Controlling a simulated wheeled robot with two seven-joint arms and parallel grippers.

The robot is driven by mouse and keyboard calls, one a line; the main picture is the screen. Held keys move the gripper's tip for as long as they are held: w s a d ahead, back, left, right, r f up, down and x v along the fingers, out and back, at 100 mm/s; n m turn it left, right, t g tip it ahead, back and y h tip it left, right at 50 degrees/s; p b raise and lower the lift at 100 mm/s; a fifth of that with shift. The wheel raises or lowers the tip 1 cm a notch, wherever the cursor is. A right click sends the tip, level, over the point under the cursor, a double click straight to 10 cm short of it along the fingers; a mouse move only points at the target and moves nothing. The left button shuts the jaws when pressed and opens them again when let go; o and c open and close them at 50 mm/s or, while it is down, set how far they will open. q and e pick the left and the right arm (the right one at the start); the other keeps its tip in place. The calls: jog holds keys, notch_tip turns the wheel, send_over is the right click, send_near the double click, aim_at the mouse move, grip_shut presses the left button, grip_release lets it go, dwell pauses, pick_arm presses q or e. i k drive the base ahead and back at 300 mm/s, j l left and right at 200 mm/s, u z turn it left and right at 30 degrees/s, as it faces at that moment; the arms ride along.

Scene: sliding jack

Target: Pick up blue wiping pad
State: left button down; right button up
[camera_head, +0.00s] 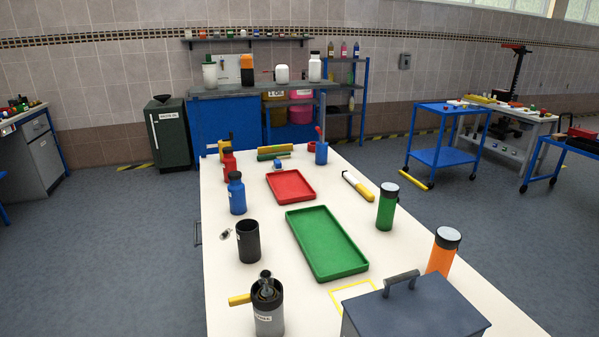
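A small blue and whitish block (278,165) sits at the far part of the long white table, just behind the red tray. It may be the blue wiping pad, but it is too small to tell. No other flat blue pad is clear on the table. Neither of my grippers is in view.
The white table (225,275) bears a red tray (291,186), an empty green tray (326,243) and a blue bottle (236,193). A black cup (248,241) and grey canister (268,318) stand left. A green bottle (387,206), orange bottle (442,252) and grey toolbox (415,314) stand right.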

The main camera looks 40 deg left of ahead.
aim_at(278, 167)
jog(key=u, duration=1.5)
